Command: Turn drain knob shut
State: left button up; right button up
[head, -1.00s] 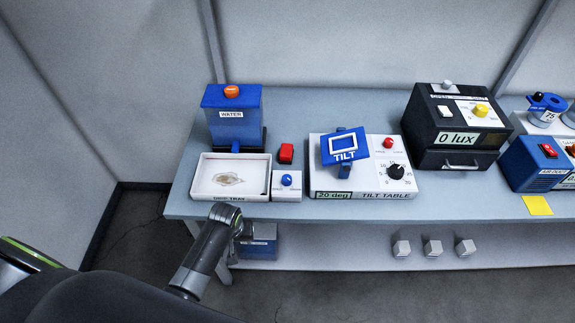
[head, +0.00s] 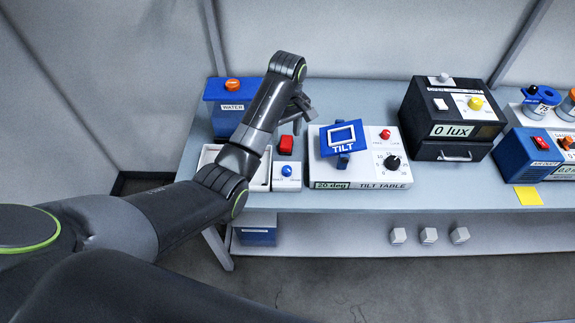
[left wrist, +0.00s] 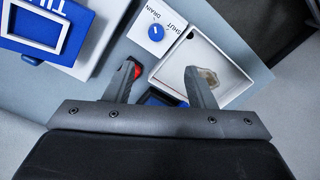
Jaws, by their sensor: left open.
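The drain knob (head: 286,171) is a small blue dial on a white block (head: 287,184) at the tray's right. In the left wrist view the knob (left wrist: 156,33) shows with a white pointer line, and SHUT and DRAIN are printed beside it. My left gripper (head: 297,108) is above the bench, behind the knob in the head view. In the left wrist view its two fingers (left wrist: 160,70) are spread with a gap between them, apart from the knob. The drip tray (left wrist: 237,92) lies beside the knob block, with a brownish patch in it. My right gripper is not in view.
A red switch (head: 286,144) stands just behind the knob block. The water tank (head: 222,118) is partly hidden by my left arm. The tilt table (head: 355,171) is close on the right. A black lux box (head: 430,115) stands farther right.

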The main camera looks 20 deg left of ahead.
pick_arm(q)
jog(key=r, duration=0.1)
jog(key=b, duration=0.4)
send_near(287, 169)
notch_tip(287, 169, down, 9)
jog(key=shift+a+r+p, duration=0.1)
jog(key=shift+p, duration=0.6)
jog(key=c, duration=1)
